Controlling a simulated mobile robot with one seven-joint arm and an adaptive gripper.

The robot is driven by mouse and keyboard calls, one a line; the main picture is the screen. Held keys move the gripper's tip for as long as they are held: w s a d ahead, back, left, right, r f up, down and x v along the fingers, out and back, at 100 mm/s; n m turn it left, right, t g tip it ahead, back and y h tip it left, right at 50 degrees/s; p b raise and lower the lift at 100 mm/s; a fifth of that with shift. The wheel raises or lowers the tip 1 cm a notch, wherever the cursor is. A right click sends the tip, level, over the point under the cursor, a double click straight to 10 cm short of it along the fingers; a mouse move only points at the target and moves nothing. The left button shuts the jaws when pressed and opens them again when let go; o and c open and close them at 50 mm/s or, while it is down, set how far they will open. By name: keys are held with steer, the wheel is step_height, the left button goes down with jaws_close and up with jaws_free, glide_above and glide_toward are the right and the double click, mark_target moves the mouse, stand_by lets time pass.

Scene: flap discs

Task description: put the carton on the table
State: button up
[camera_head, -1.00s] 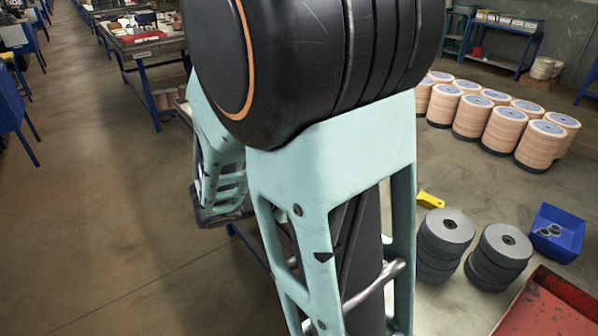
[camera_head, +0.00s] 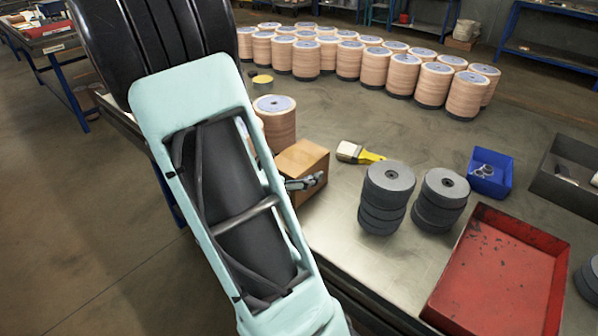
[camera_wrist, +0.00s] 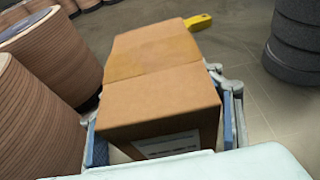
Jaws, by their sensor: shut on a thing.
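The carton (camera_head: 300,160) is a brown cardboard box. My gripper (camera_head: 304,183) is shut on it, and part of the gripper shows at its right side in the head view. In the wrist view the carton (camera_wrist: 155,75) lies between the two fingers (camera_wrist: 165,125), one on each side, with a white label on its near face. The carton is at or just above the grey table (camera_head: 335,228), near its left part; I cannot tell whether its underside touches. My arm hides part of the table's left edge.
A stack of tan discs (camera_head: 276,125) stands close behind the carton. A yellow-handled brush (camera_head: 358,153) lies to its right, then grey disc stacks (camera_head: 386,195), a blue bin (camera_head: 490,173) and a red tray (camera_head: 500,275). Many tan stacks fill the back.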

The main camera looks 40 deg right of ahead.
stand_by(0.3)
steer(key=o, duration=2.1)
steer(key=shift+f, duration=0.15)
steer(key=shift+r, duration=0.25)
steer(key=p+v, duration=0.1)
steer(key=v, duration=1.1)
steer(key=shift+f+p, duration=0.1)
steer(key=shift+p, duration=0.25)
